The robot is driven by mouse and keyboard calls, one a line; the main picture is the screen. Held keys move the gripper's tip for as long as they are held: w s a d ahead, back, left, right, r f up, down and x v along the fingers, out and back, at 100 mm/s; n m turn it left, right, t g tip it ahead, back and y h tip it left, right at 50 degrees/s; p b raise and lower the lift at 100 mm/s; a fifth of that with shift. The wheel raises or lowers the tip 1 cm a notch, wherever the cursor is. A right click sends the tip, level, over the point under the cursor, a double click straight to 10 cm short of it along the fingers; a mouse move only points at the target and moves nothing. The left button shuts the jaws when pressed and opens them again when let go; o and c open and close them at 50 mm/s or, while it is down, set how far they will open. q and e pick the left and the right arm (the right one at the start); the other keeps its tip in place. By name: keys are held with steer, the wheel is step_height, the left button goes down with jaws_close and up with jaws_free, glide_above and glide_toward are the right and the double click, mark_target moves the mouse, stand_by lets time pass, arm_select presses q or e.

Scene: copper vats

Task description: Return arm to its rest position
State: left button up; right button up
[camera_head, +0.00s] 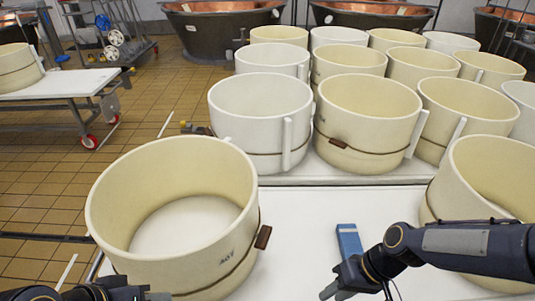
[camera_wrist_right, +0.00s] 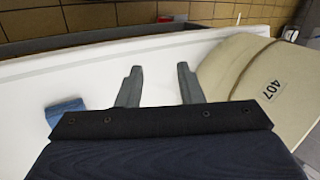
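My right arm reaches in from the right of the head view, with its gripper (camera_head: 352,291) low over the white table (camera_head: 305,215). In the right wrist view the right gripper (camera_wrist_right: 159,85) has its two grey fingers apart with nothing between them. A blue block-like object (camera_head: 348,242) lies on the table just beyond the right gripper; it also shows left of the fingers in the wrist view (camera_wrist_right: 66,113). My left gripper (camera_head: 120,293) shows only in part at the bottom left edge, in front of a cream tub; its fingers are mostly cut off.
A large cream tub (camera_head: 105,214) stands at the table's left, another (camera_head: 455,185) at the right beside my right arm. Several white and cream tubs (camera_head: 260,96) crowd the back. A second table (camera_head: 60,83) is at far left; copper vats (camera_head: 222,32) stand behind. The table's middle is clear.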

steer(key=s+d+r+m+t+h, duration=0.1)
steer(key=s+d+r+t, duration=0.25)
steer(key=r, duration=0.35)
steer(key=s+d+r+m+t+h, duration=0.1)
steer(key=s+d+r+m+t, duration=0.1)
steer(key=s+r+t, duration=0.3)
step_height(320, 180, up, 15)
steer(key=w+g+p, duration=0.1)
steer(key=g+p, duration=0.1)
steer(key=p, duration=1.2)
steer(key=shift+a, duration=0.2)
